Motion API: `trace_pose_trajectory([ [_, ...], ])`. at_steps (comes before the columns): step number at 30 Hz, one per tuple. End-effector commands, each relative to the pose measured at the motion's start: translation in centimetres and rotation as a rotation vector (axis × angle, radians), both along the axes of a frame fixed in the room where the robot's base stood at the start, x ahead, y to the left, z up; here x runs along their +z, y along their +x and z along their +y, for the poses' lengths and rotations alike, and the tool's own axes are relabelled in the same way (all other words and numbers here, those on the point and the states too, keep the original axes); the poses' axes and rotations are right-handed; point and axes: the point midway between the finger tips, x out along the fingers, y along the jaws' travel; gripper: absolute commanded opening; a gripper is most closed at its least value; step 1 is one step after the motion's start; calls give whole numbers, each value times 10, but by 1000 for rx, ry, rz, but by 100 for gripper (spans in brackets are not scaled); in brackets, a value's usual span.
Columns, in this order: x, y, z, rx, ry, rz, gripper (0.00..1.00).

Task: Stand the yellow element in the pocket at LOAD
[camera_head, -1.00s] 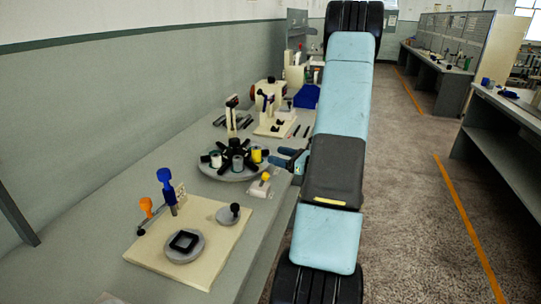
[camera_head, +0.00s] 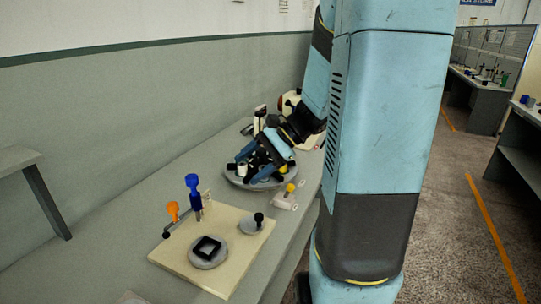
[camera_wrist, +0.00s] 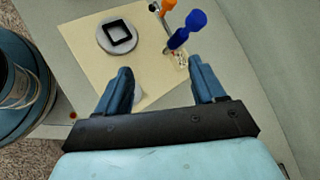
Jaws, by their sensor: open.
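In the head view the yellow element (camera_head: 283,168) is a small patch of yellow on the round grey turntable (camera_head: 237,181), mostly hidden by my arm and gripper. My gripper (camera_head: 258,172) is over the turntable, pointing down, fingers apart; I cannot tell whether it touches anything. In the wrist view my gripper (camera_wrist: 162,84) is open, with nothing held between its blue fingers. A pale cylinder (camera_head: 242,170) shows near the fingers. No LOAD label is readable, so I cannot tell which pocket is LOAD.
A cream board (camera_head: 180,258) at the front carries a grey disc with a black square frame (camera_head: 207,248), a blue-handled post (camera_head: 193,190), an orange knob (camera_head: 173,210) and a black-knobbed disc (camera_head: 251,225). A yellow-knobbed block (camera_head: 286,201) stands beside the turntable. The front-left bench is clear.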

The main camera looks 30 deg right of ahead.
Motion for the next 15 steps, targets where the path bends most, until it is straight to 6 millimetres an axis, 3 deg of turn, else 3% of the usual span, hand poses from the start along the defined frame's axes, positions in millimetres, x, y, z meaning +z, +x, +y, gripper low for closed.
trace_pose_trajectory([
  [6, 19, -43, 25, 232, -267, -122, 69],
  [15, 44, -91, 32, 511, -634, -333, 69],
])
